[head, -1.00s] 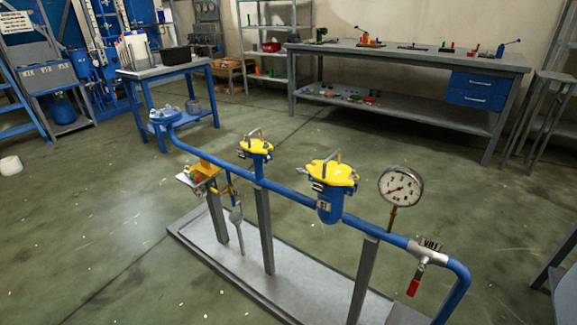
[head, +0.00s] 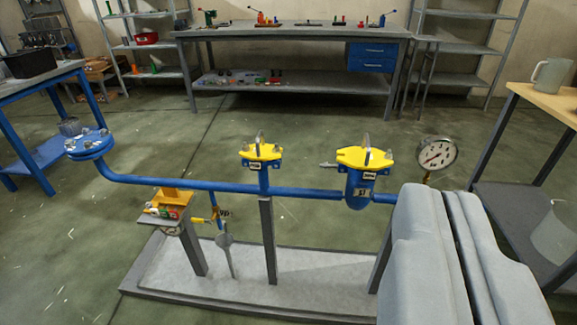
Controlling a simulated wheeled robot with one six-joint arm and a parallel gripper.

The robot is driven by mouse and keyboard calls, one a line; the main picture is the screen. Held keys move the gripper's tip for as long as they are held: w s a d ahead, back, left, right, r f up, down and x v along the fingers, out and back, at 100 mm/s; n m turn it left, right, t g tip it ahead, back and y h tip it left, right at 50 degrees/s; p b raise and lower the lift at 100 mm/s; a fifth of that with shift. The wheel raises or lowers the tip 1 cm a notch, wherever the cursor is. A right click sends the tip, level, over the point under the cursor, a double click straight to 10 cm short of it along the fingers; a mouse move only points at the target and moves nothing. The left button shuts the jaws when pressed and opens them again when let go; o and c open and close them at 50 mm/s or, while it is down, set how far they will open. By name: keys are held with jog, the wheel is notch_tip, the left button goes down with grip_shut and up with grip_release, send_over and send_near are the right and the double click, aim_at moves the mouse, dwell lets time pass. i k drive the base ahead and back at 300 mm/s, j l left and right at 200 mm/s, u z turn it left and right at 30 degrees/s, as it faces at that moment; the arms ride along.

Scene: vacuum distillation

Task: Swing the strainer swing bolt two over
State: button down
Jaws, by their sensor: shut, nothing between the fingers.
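The larger blue vessel (head: 360,188), apparently the strainer, hangs on the blue pipe under a yellow lid (head: 364,157). A grey bolt (head: 329,165) sticks out nearly level from its left side. Another grey bolt or the lid handle (head: 366,141) stands up at the lid; which is bolt two I cannot tell. A smaller blue vessel with a yellow lid (head: 260,153) stands to its left. My gripper (head: 443,193) is shut and empty, large in the lower right, in front of the pipe's right end and valve, which it hides.
A pressure gauge (head: 437,154) stands just right of the strainer, behind my gripper. Grey posts (head: 268,240) carry the pipe (head: 220,187) above a grey base plate (head: 315,275). A workbench (head: 290,32) is behind, and a wooden-topped table (head: 545,103) at right. Floor between is clear.

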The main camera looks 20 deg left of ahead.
aim_at(330, 166)
jog(key=k+j, duration=0.1)
jog(key=j, duration=0.25)
jog(key=j+z, duration=0.1)
jog(key=j, duration=0.2)
jog(key=k+j, duration=0.15)
jog(key=j, duration=0.2)
jog(key=i+j+u, duration=0.1)
jog(key=i+j, duration=0.2)
jog(key=i, duration=0.15)
jog(key=i+j+u, duration=0.1)
jog(key=i+j, duration=0.2)
jog(key=i, duration=0.2)
jog(key=i+j+u, duration=0.1)
jog(key=i+j, duration=0.15)
jog(key=i, duration=0.25)
